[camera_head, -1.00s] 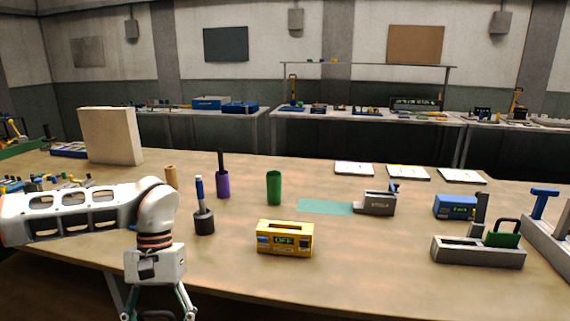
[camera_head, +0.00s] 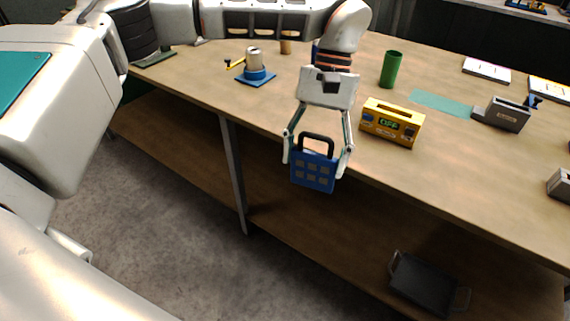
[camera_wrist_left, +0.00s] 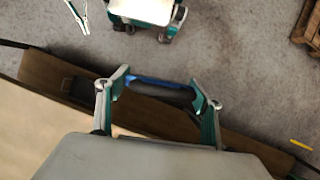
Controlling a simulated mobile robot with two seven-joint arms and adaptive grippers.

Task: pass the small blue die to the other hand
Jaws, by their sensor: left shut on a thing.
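The small blue die (camera_head: 313,174) is a flat blue block with a grid of tan squares and a black handle. It hangs upright in my left gripper (camera_head: 316,163), just in front of the table's front edge. The left fingers close on its two sides. In the left wrist view, the left gripper (camera_wrist_left: 161,88) shows with the die's blue edge and dark handle (camera_wrist_left: 158,83) between its fingers. Thin white and teal finger-like parts at the top left of that view may be my right gripper (camera_wrist_left: 77,16); their opening is unclear.
A yellow box with a green display (camera_head: 391,123) stands on the table (camera_head: 440,170) close to the die's right. A green cup (camera_head: 391,69) is behind it. A dark tray (camera_head: 428,283) lies low at the lower right. The floor (camera_head: 190,230) before the table is clear.

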